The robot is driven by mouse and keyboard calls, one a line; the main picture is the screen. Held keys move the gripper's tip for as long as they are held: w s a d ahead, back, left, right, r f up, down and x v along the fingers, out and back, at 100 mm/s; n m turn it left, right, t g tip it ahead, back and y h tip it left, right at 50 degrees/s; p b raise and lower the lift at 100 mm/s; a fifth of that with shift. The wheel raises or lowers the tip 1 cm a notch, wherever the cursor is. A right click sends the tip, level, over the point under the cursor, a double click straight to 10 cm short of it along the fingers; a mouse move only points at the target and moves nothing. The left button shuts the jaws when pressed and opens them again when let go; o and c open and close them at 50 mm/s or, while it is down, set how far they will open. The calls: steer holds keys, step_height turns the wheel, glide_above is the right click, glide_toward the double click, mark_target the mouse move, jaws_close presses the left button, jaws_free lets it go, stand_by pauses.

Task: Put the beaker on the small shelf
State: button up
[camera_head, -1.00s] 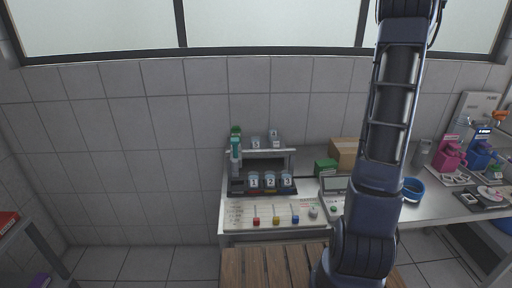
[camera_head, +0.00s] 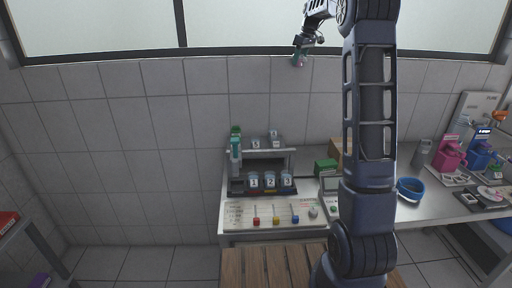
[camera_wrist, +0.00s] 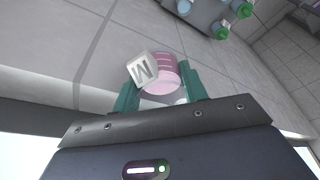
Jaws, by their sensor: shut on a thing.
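My gripper (camera_head: 300,56) is raised high in front of the wall, above the rack. In the wrist view its green fingers (camera_wrist: 160,92) are shut on a pink beaker (camera_wrist: 162,74) with pale lines and a white tag bearing a dark letter. In the head view the beaker (camera_head: 299,64) is a small pink spot between the fingertips. The small shelf (camera_head: 288,151) is the top board of the rack on the bench, well below my gripper. Two tagged beakers (camera_head: 255,142) (camera_head: 275,138) stand at its back. Part of the shelf shows at the top of the wrist view (camera_wrist: 205,14).
Green-capped bottles (camera_head: 235,146) stand at the rack's left end. Several numbered jars (camera_head: 269,180) sit below the shelf. A panel with coloured knobs (camera_head: 273,212) lies in front. The shelf's right front looks bare.

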steer(key=s+a+n+g+y, duration=0.15)
steer(key=a+n, duration=0.35)
steer(key=a, duration=1.5)
glide_toward(245, 142)
steer(key=shift+t+h, duration=0.25)
steer(key=f, duration=0.1)
steer(key=d+f, duration=0.1)
steer(key=f, duration=0.1)
steer(key=w+d+f, duration=0.1)
steer(key=f, duration=0.1)
steer(key=shift+d, duration=0.2)
steer(key=shift+f, duration=0.2)
steer(key=o, duration=1)
